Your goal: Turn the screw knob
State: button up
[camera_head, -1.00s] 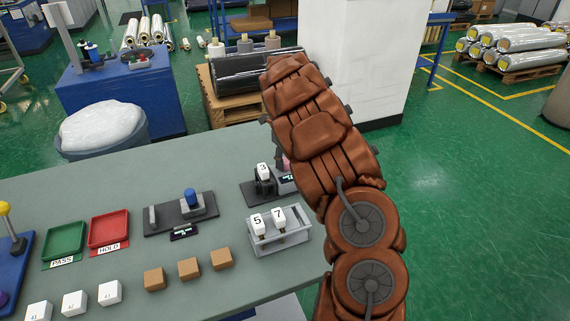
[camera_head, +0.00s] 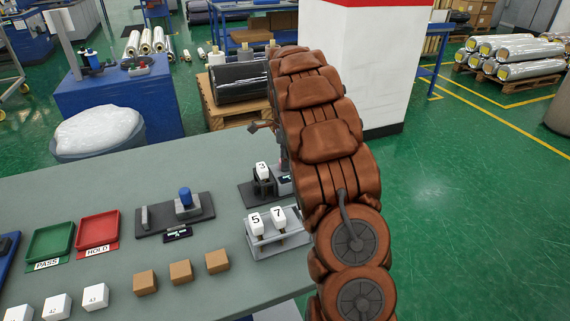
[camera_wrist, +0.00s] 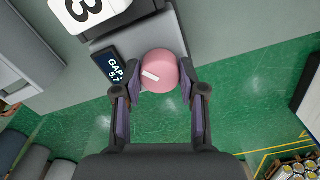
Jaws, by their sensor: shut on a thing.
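The pink screw knob (camera_wrist: 161,70), with a white mark on its face, sits at the end of a grey block in the wrist view. My gripper (camera_wrist: 161,90) has its two purple-padded fingers closed on either side of the knob. A small dark display (camera_wrist: 115,70) beside the knob reads "GAP 5.7". A white block marked 3 (camera_wrist: 88,8) is next to the display. In the head view the device (camera_head: 282,184) stands near the table's right edge, and my arm hides most of the knob and gripper.
A grey rack (camera_head: 277,243) with white blocks 5 and 7 stands in front of the device. Green and red trays (camera_head: 97,230), brown cubes (camera_head: 181,271) and a blue-knobbed fixture (camera_head: 185,201) lie to the left. A white pillar (camera_head: 372,65) rises behind my arm.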

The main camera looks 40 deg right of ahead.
jog(key=n+b, duration=0.2)
jog(key=n, duration=0.2)
jog(key=shift+w+n, duration=0.1)
jog(key=shift+n, duration=0.2)
jog(key=n+b, duration=0.2)
jog(key=n, duration=0.1)
jog(key=shift+n, duration=0.3)
jog(key=n+b, duration=0.1)
jog(key=n, duration=0.3)
jog(key=n+b, duration=0.1)
jog(key=n, duration=0.7)
jog(key=shift+r+n, duration=0.1)
jog(key=shift+n, duration=0.2)
jog(key=n, duration=0.3)
jog(key=shift+n, duration=0.4)
jog(key=n, duration=0.4)
jog(key=shift+p, duration=0.35)
jog(key=shift+d+r+n+p, duration=0.1)
jog(key=shift+n+p, duration=0.25)
jog(key=shift+n, duration=1.75)
